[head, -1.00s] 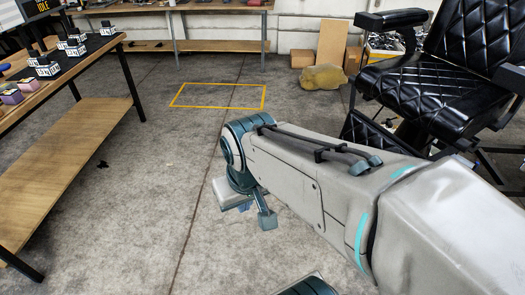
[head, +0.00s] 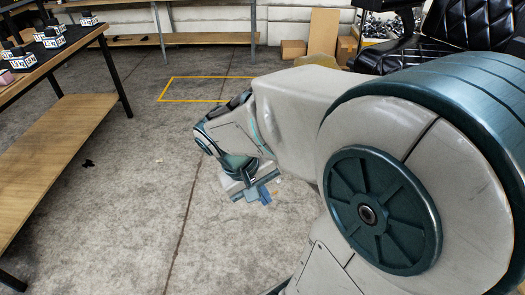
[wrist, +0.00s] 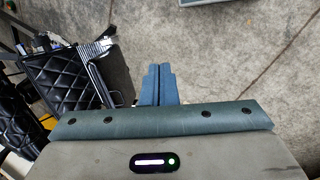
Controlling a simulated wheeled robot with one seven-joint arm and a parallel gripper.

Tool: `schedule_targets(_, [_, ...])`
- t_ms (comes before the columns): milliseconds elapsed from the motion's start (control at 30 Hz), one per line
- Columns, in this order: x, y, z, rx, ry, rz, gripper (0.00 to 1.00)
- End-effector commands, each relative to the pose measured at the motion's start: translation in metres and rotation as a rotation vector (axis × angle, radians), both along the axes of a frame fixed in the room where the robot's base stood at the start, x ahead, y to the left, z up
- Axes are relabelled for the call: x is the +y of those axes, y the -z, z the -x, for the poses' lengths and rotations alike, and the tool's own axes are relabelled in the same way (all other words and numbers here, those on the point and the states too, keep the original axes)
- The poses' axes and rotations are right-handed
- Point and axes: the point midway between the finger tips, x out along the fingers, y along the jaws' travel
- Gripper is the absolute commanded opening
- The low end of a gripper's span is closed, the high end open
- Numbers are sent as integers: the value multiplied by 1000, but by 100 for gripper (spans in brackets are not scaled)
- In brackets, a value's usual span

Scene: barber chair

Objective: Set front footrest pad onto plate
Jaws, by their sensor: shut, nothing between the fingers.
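My gripper (head: 264,194) hangs low over the concrete floor in the head view, left of the barber chair. In the wrist view its two blue fingers (wrist: 157,84) are together, with nothing between them. The black quilted barber chair (head: 405,54) stands at the upper right of the head view, partly behind my arm. In the wrist view the black quilted upholstery (wrist: 70,80) lies left of the fingers, with a ribbed silver metal piece (wrist: 96,49) and a dark flat panel (wrist: 117,76) beside it. I cannot tell which part is the footrest pad or the plate.
A wooden workbench with a lower shelf (head: 62,137) stands at the left, holding several small boxes. A yellow outlined rectangle (head: 190,100) marks the floor. Cardboard boxes (head: 293,49) stand at the back. Open floor lies between the bench and my arm.

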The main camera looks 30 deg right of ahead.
Motion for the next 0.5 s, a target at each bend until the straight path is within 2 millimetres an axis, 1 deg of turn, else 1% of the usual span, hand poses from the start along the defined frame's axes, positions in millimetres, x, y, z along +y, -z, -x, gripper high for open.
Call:
schedule_targets(33, [-11,36,-4,54,12,70,0])
schedule_targets(167, [-40,78,-17,150,41,284,0])
schedule_targets(200, [-49,90,-22,172,44,352,0])
schedule_targets(267, [-61,108,-31,196,46,459,0])
schedule_targets(400, [-84,148,-59,215,26,718,0])
schedule_targets(467, [-91,165,-74,205,6,829,0])
schedule_targets(500, [-94,176,-85,193,-12,903,0])
